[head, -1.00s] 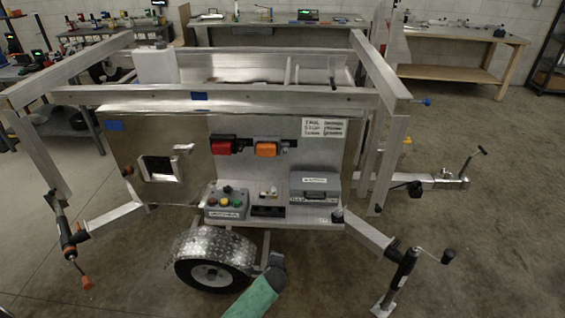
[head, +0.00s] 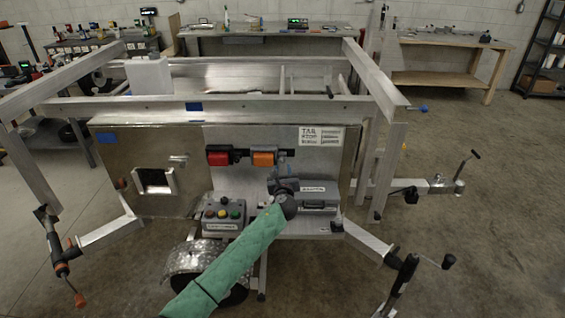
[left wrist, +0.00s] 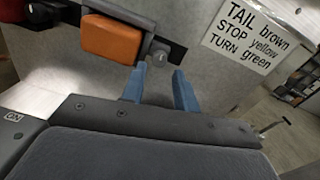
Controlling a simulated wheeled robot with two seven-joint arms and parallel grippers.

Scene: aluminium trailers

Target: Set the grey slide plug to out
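A black bar with red and orange lamps is fixed to the trailer's metal panel. In the left wrist view a small grey piece (left wrist: 159,54), which looks like the grey slide plug, sits at the bar's right end, beside the orange lamp. I cannot read whether it is in or out. In the head view it is too small to make out clearly. My left gripper (head: 280,172) is in front of the panel, below the lamps. Its two blue fingers (left wrist: 160,88) are apart and empty, with their tips just below the grey piece. My right gripper is not in view.
The orange lamp (left wrist: 112,38) is close left of the fingers; a white label (left wrist: 245,38) is on the right. A grey case (head: 318,203) and a button box (head: 222,214) stand on the shelf below. The trailer's top rail (head: 230,105) runs above.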

